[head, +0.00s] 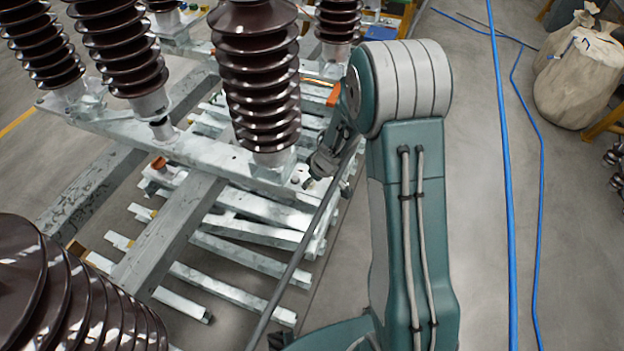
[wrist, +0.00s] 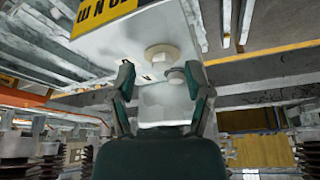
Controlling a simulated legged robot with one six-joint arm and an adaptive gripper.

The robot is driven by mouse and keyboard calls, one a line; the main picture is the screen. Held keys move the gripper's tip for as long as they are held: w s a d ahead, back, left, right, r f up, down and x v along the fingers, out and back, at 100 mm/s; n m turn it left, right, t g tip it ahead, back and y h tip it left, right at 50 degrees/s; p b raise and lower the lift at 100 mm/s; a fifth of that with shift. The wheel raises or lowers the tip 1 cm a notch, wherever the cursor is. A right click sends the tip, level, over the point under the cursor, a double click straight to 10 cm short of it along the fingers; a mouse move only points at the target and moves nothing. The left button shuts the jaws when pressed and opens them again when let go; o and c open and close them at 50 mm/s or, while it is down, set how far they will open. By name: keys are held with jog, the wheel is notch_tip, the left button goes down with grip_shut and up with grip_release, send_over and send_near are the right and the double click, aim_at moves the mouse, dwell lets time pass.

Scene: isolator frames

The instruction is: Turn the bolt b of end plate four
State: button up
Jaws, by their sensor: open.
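In the wrist view a pale metal end plate (wrist: 115,48) fills the upper middle, with a yellow label bearing black letters at its top. A large pale round bolt (wrist: 160,56) sits on it, with a smaller round fitting (wrist: 177,76) just below right. I cannot tell which of them is bolt b, nor read a plate number. My gripper (wrist: 161,82) is open, its two dark green fingers on either side of the lower plate; the large bolt lies just beyond the fingertips, seemingly apart. In the head view my gripper (head: 322,162) is small beside the frame's end, partly hidden by my arm.
Brown ribbed insulators (head: 258,80) stand on the galvanised frame (head: 225,152) left of my arm. Loose steel bars (head: 235,285) lie below it. Blue cables (head: 506,180) cross the floor at right, near beige sacks (head: 580,85). Floor between arm and cables is clear.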

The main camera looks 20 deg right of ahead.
jog(key=shift+w+a+f, duration=0.15)
jog(key=shift+a+f, duration=0.05)
jog(key=shift+f, duration=0.1)
grip_shut()
jog(key=shift+d+n, duration=0.1)
jog(key=shift+n, duration=0.3)
jog(key=n+g+y, duration=0.1)
jog(key=n, duration=0.2)
jog(key=shift+w+n, duration=0.1)
jog(key=shift+n, duration=0.2)
jog(key=n+g, duration=0.1)
jog(key=n, duration=0.1)
jog(key=n+g, duration=0.1)
jog(key=n, duration=0.2)
jog(key=shift+w+d+y, duration=0.1)
jog(key=shift+w+y, duration=0.05)
jog(key=shift+y, duration=0.25)
jog(key=n+g, duration=0.1)
jog(key=n, duration=0.2)
jog(key=n+g, duration=0.1)
jog(key=n, duration=0.1)
jog(key=shift+w+n, duration=0.2)
jog(key=shift+n, duration=0.2)
jog(key=shift+w+n+g+h, duration=0.1)
jog(key=shift+n+g+h, duration=0.3)
jog(key=shift+n, duration=0.9)
jog(key=shift+w+n+g+h, duration=0.15)
jog(key=shift+n+g, duration=0.35)
jog(key=shift+n, duration=0.8)
